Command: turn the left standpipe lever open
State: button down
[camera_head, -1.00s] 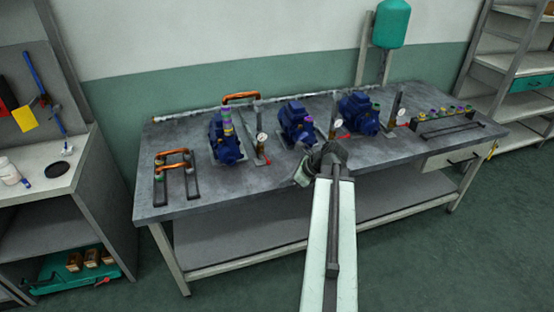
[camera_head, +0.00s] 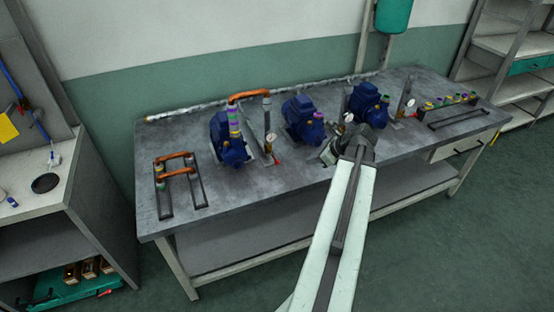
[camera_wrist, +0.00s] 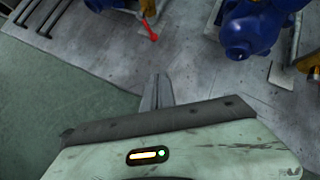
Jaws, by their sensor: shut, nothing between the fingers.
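The left standpipe (camera_head: 267,122) stands upright on the bench beside the left blue pump, with a gauge at its side. Its small red lever (camera_head: 277,161) is low at its foot. In the wrist view this red lever (camera_wrist: 149,27) shows near the top, sticking out from a brass valve (camera_wrist: 148,8). My gripper (camera_head: 328,157) hangs over the front of the bench near the middle pump, to the right of the left lever and apart from it. In the wrist view its fingers (camera_wrist: 158,92) are together and empty, with bare bench between them and the lever.
The middle pump (camera_head: 300,120) and right pump (camera_head: 368,104) stand close by. The middle pump (camera_wrist: 252,28) also shows at the right of the wrist view. A rod rack (camera_head: 178,185) lies at the bench's left end. The bench front between is clear.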

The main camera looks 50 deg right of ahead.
aim_at(275, 159)
jog(key=b+x, duration=0.8)
jog(key=x, duration=0.3)
jog(key=shift+a+f, duration=0.1)
jog(key=shift+a, duration=0.05)
jog(key=w, duration=0.2)
jog(key=shift+w+a+r, duration=0.25)
jog(key=shift+a+r, duration=0.05)
jog(key=shift+r, duration=0.1)
jog(key=shift+w+a, duration=0.15)
jog(key=shift+w, duration=0.45)
